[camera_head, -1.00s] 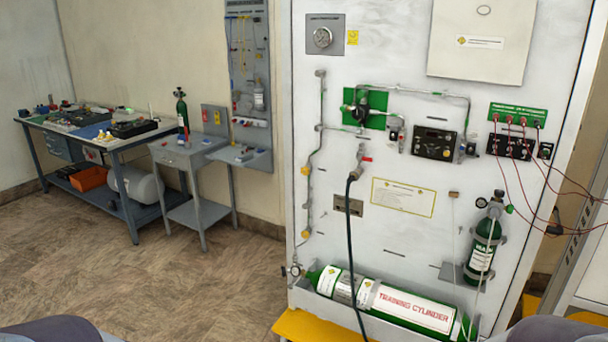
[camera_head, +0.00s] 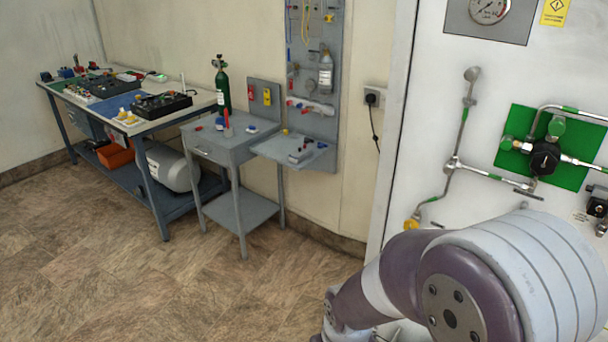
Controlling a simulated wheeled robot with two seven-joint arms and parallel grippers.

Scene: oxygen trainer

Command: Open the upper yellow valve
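The upper yellow valve (camera_head: 412,224) is a small yellow knob low on a thin metal pipe (camera_head: 449,160) on the white panel. It shows just above my arm, close to the panel's left edge, and only part of it is clear. My purple and grey arm (camera_head: 450,280) comes in from the lower right and reaches down to the left, in front of the panel. Neither gripper is in the picture. The lower yellow valve and the lower panel are hidden or outside the view.
A green plate (camera_head: 567,182) with a black regulator (camera_head: 545,157) is on the panel at right, below a round gauge (camera_head: 490,8). A grey stand (camera_head: 225,148) and a workbench (camera_head: 98,107) stand at left. The floor (camera_head: 130,270) before them is clear.

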